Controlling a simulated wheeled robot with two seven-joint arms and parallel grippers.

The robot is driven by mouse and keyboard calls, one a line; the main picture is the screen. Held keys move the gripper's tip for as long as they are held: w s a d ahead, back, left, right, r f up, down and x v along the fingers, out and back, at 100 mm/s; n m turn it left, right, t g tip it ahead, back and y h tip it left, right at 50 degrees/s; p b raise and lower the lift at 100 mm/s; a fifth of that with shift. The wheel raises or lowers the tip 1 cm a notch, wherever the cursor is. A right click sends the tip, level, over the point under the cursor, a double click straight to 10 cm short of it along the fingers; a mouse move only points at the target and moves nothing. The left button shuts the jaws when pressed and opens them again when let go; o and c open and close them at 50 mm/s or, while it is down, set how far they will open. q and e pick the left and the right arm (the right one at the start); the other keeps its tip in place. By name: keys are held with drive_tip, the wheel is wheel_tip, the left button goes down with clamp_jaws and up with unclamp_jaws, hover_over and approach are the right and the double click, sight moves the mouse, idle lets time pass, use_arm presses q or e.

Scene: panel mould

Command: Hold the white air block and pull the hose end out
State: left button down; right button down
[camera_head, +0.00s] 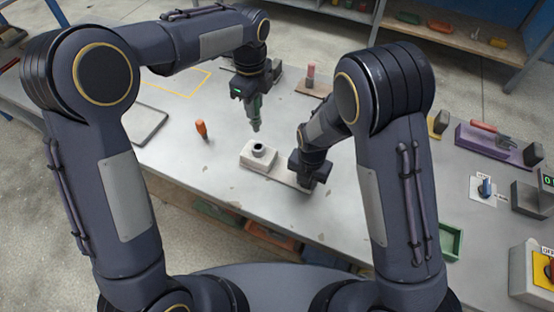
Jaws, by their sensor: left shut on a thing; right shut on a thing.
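The white air block (261,162) sits near the table's front edge, with a dark round port (258,149) facing up on its top. A pale flat strip runs right from it towards my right gripper (304,181). My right gripper is low at that end and shut on it, though the arm hides the exact contact. My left gripper (252,98) points down above the block and is shut on a narrow grey-green piece, which looks like the hose end (255,121). Its lower tip is above the port, with a visible gap between them.
An orange-handled tool (202,130) stands left of the block. A red-topped item on a wooden base (311,78) is behind. A purple tray (497,145), a small switch plate (484,190) and a yellow switch box (535,275) are at right. Bare table lies around the block.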

drive_tip(key=c, duration=1)
unclamp_jaws()
drive_tip(key=shift+o, duration=0.2)
